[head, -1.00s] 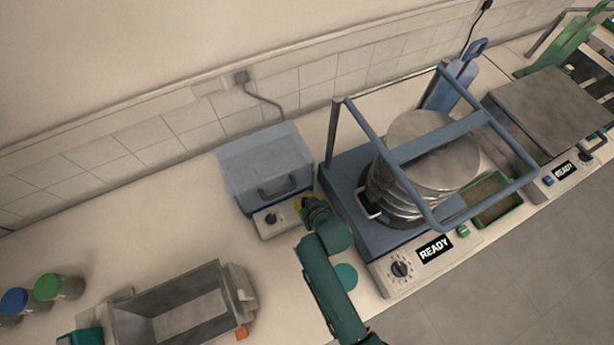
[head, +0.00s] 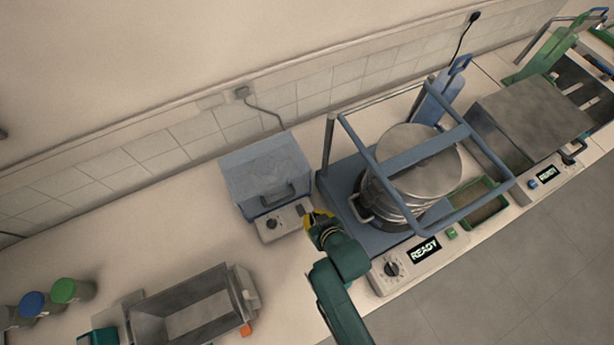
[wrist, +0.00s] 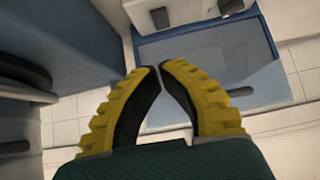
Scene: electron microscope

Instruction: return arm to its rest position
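My green arm (head: 340,300) reaches up from the lower edge of the head view. My gripper (head: 312,216) is over the bench between the small blue box-shaped device and the sieve shaker. In the wrist view my gripper (wrist: 160,70) shows two yellow ribbed fingers with dark inner pads. Their tips are nearly together with only a thin gap, and nothing is held between them. The blue device (head: 265,175) has a grey translucent lid, a handle and a front panel with a dark knob. It also shows beyond the fingertips in the wrist view (wrist: 205,65).
The sieve shaker (head: 345,200) with its blue frame and round metal stack stands close right of my gripper; its display reads READY. A metal tray (head: 190,310) and several lidded jars (head: 65,290) are at lower left. Bare bench (head: 130,225) lies left of the blue device.

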